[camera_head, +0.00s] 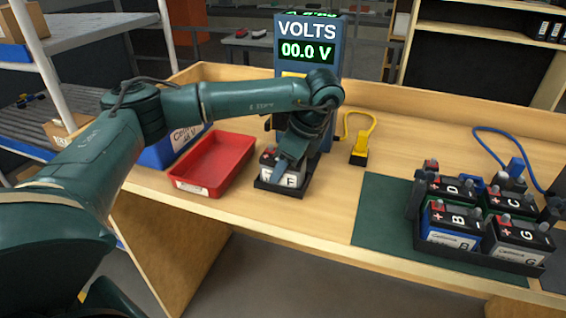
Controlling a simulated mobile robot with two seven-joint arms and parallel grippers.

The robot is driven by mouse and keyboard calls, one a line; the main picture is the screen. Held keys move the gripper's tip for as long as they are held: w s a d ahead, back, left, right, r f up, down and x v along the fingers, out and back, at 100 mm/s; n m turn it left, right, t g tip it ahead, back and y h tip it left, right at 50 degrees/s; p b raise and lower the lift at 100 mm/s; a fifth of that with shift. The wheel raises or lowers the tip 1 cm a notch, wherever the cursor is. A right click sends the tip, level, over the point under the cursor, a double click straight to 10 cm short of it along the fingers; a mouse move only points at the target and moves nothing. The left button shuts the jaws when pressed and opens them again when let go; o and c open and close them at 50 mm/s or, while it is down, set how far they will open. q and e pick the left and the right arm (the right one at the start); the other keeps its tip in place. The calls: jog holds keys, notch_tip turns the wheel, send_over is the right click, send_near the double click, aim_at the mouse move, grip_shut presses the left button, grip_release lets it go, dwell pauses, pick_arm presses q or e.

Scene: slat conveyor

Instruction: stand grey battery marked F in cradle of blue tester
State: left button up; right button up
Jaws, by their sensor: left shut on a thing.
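The grey battery marked F (269,162) stands upright inside the outline of the black cradle (264,187) at the foot of the blue tester (281,46). Its front label shows the letter F. I cannot tell whether its base rests fully on the cradle floor. My left gripper (288,166) reaches down from above and is shut on the battery, hiding part of its top and right side. The tester's display reads 00.0 V. My right gripper is not in view.
A red tray (213,163) lies left of the cradle, with a blue bin (160,152) behind it. A yellow-cabled plug (359,148) stands right of the tester. Bench between cradle and mat is clear.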

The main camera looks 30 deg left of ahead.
pick_arm(q)
jog(key=o, duration=1.2)
jog(key=shift+f, duration=0.1)
jog(key=shift+w+d+r, duration=0.1)
jog(key=shift+d+r, duration=0.1)
jog(key=shift+r, duration=0.15)
jog(key=v, duration=1.2)
jog(key=shift+r+p, duration=0.25)
jog(key=shift+p, duration=0.15)
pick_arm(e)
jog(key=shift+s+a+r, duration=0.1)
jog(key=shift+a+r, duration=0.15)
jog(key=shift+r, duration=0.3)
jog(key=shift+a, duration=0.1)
